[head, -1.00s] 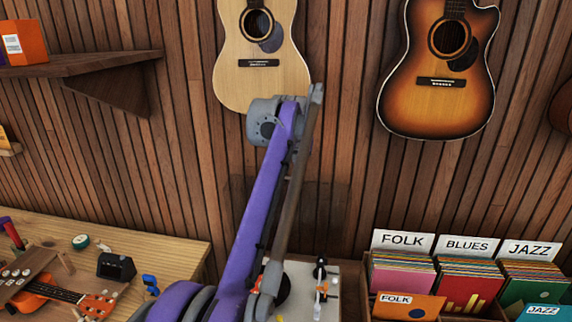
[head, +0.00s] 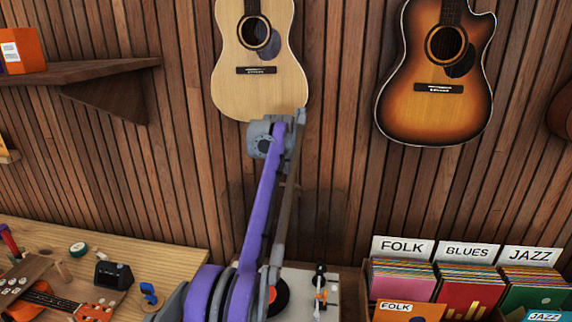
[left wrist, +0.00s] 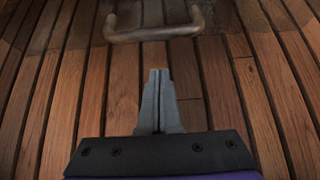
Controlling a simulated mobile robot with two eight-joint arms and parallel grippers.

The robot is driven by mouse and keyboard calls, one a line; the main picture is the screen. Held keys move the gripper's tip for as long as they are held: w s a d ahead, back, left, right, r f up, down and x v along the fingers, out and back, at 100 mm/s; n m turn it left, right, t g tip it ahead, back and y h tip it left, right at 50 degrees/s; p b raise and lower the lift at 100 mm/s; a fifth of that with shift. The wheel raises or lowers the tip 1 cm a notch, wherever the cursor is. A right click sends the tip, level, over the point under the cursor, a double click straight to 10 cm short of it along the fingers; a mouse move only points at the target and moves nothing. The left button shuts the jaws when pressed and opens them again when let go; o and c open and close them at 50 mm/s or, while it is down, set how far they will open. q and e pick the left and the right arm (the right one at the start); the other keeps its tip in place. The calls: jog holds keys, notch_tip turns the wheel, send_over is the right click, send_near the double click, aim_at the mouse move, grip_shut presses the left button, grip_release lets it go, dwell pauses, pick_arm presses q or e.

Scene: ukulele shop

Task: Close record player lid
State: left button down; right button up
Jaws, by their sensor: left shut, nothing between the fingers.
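The record player (head: 302,285) stands at the bottom centre of the head view, partly cut off, with a dark record (head: 279,297) and a tonearm (head: 320,285). Its see-through lid (head: 322,222) stands raised in front of the wall and shows only faintly. My left arm crosses in front of the lid. In the left wrist view, my left gripper (left wrist: 159,74) is shut and empty. A brass-coloured U-shaped handle (left wrist: 155,34) lies just beyond its fingertips, apart from them in the picture. My right gripper is out of view.
A wooden table (head: 165,258) with a ukulele (head: 45,297) and small items is at left. Record bins (head: 405,280) labelled folk, blues and jazz stand at right. Guitars (head: 260,85) hang on the plank wall. A shelf (head: 100,68) juts out at upper left.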

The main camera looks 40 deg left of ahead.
pick_arm(q)
jog(key=s, duration=0.1)
jog(key=s+d, duration=0.1)
jog(key=s+f+b, duration=0.1)
jog(key=shift+s+d, duration=0.2)
jog(key=shift+d, duration=0.05)
jog(key=shift+w, duration=0.25)
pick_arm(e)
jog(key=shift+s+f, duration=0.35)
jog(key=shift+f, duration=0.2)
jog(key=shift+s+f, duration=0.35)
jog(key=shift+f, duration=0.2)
pick_arm(q)
jog(key=shift+s, duration=0.1)
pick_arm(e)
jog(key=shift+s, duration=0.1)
